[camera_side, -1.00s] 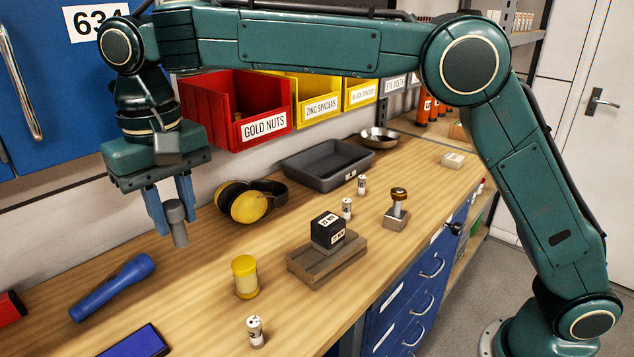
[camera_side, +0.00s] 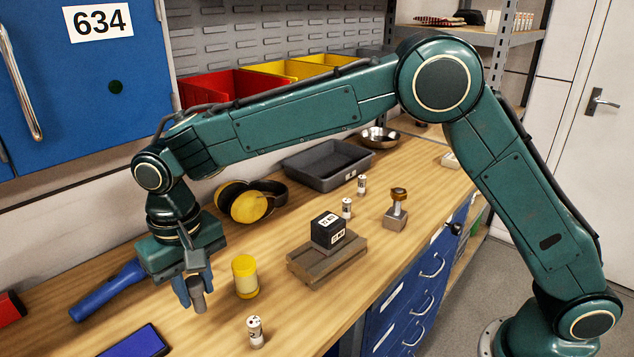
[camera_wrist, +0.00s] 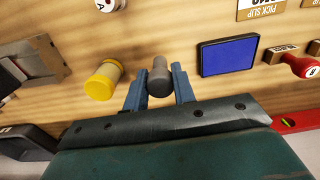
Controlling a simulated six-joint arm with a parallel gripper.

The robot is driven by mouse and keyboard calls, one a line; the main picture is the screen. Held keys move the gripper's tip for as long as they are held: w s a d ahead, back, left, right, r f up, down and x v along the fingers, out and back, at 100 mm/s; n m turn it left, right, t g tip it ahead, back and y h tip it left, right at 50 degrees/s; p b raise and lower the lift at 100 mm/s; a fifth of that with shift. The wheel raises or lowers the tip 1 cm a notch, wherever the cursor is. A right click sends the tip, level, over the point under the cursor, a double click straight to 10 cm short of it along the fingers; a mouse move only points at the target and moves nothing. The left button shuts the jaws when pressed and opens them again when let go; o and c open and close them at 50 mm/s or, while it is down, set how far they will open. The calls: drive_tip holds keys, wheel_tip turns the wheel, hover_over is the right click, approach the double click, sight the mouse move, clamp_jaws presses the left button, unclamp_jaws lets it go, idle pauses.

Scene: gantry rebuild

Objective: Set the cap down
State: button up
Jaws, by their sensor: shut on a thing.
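The cap is a grey, stepped cylinder (camera_side: 198,296), wider at the top with a narrower lower end. It hangs upright between the blue fingers of my gripper (camera_side: 194,284), at the front left of the wooden bench (camera_side: 290,335). In the wrist view the cap (camera_wrist: 158,76) sits between the two fingers (camera_wrist: 158,88), which are shut on it. Its lower end is at or just above the bench top; I cannot tell whether it touches.
A yellow-lidded jar (camera_side: 245,277) stands close to the right of my gripper. A blue flashlight (camera_side: 105,292) lies behind to the left, and a blue pad (camera_side: 138,342) lies in front. A small white-labelled cylinder (camera_side: 255,331) stands front right. Yellow earmuffs (camera_side: 250,205) lie behind.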

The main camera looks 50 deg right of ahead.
sight(202, 310)
drive_tip(key=shift+f, duration=2.1)
drive_tip(key=shift+f, duration=0.15)
drive_tip(key=o, duration=1)
wheel_tip(202, 310, up, 12)
drive_tip(key=shift+r, duration=0.2)
